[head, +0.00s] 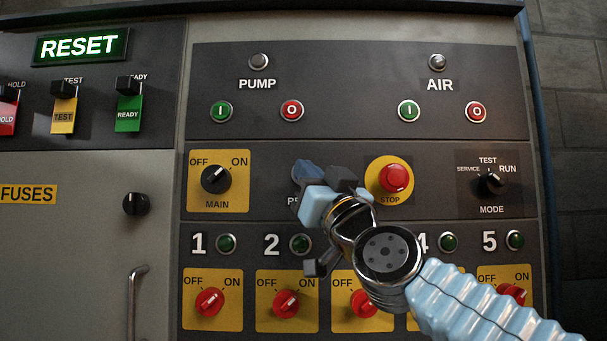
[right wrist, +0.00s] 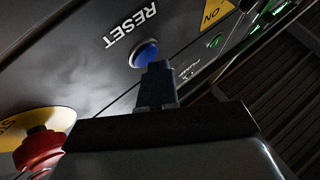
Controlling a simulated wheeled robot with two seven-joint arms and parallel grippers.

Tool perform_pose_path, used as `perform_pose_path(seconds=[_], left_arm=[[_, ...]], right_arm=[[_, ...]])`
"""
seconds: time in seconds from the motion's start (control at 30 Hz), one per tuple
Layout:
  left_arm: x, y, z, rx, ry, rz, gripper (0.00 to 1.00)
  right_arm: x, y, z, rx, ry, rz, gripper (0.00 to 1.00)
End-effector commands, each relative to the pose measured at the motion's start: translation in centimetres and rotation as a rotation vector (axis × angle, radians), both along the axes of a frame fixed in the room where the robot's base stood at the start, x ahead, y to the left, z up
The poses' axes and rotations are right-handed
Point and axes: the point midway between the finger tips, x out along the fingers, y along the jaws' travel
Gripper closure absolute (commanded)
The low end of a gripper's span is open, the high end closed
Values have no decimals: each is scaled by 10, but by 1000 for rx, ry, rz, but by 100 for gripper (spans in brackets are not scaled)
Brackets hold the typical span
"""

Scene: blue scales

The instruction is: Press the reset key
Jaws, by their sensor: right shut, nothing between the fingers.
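My left gripper is in neither view.
The red STOP button (head: 396,178) on its yellow plate is just right of my gripper. The black MAIN switch (head: 216,179) is to the left. Numbered red rotary switches (head: 210,302) line the row below. A lit green RESET sign (head: 79,46) is at upper left.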

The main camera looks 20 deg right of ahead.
Motion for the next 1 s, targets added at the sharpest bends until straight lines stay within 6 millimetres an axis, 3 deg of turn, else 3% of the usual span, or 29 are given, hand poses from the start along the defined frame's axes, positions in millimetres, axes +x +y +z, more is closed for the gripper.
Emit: perform_pose_path(seconds=[1.0], left_arm=[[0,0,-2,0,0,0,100]], right_arm=[[8,-2,0,0,1,0,100]])
